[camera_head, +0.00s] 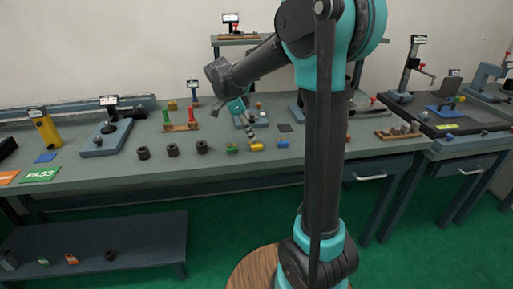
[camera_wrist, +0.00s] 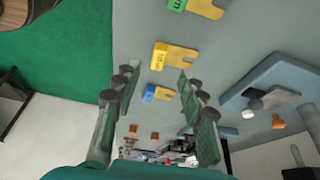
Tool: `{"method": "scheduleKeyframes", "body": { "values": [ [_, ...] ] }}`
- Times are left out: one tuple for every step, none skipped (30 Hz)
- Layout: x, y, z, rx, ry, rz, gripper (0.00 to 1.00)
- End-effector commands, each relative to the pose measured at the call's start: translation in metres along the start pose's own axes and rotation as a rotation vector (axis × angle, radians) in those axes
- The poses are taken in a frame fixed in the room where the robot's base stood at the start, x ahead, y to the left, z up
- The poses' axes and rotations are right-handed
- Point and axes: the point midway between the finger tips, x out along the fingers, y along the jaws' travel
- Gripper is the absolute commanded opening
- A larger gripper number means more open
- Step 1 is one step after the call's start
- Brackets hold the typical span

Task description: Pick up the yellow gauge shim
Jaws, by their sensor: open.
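The yellow gauge shim (camera_head: 257,147) lies flat near the front of the grey bench. In the wrist view it is a forked gold plate with a yellow labelled block (camera_wrist: 159,57), just beyond my fingertips. My gripper (camera_head: 251,135) is above the bench, pointing down near the shims, with its fingers spread. In the wrist view nothing is held between the fingers (camera_wrist: 157,88). A blue-labelled shim (camera_wrist: 150,92) shows in the gap between the fingers, and a green-labelled shim (camera_wrist: 195,5) is at the top edge. The gap between fingertips and bench is hard to judge.
The green shim (camera_head: 232,149) and blue shim (camera_head: 282,144) flank the yellow one closely. Dark rings (camera_head: 173,150) stand to the left. A blue-grey fixture (camera_wrist: 270,85) is right of the fingers in the wrist view.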

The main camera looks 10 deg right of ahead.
Motion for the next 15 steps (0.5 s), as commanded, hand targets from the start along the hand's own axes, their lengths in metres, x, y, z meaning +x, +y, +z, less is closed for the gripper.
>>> {"method": "scheduleKeyframes", "body": {
  "values": [
    [0.004, 0.0, 0.0, 0.001, 0.0, 0.0, 0.41],
    [0.005, 0.0, 0.0, 0.001, 0.0, 0.0, 0.41],
    [0.006, 0.0, 0.0, 0.001, 0.0, 0.0, 0.41],
    [0.008, 0.0, 0.0, 0.001, 0.0, 0.0, 0.41],
    [0.01, 0.0, 0.0, 0.001, 0.0, 0.0, 0.41],
    [0.014, 0.001, -0.001, 0.001, 0.0, 0.0, 0.41],
    [0.018, 0.001, -0.001, 0.002, 0.0, 0.0, 0.41],
    [0.022, 0.001, -0.001, 0.002, 0.0, 0.0, 0.41],
    [0.029, 0.001, -0.001, 0.001, 0.0, 0.0, 0.41],
    [0.033, 0.002, -0.001, 0.001, 0.0, 0.0, 0.41],
    [0.037, 0.002, -0.001, 0.001, 0.0, 0.0, 0.41],
    [0.043, 0.002, -0.001, 0.001, 0.0, 0.0, 0.41],
    [0.047, 0.002, -0.001, 0.001, 0.0, 0.0, 0.41],
    [0.05, 0.002, -0.001, 0.001, 0.0, 0.0, 0.41],
    [0.053, 0.002, -0.001, 0.001, 0.0, 0.0, 0.41]
  ]
}}
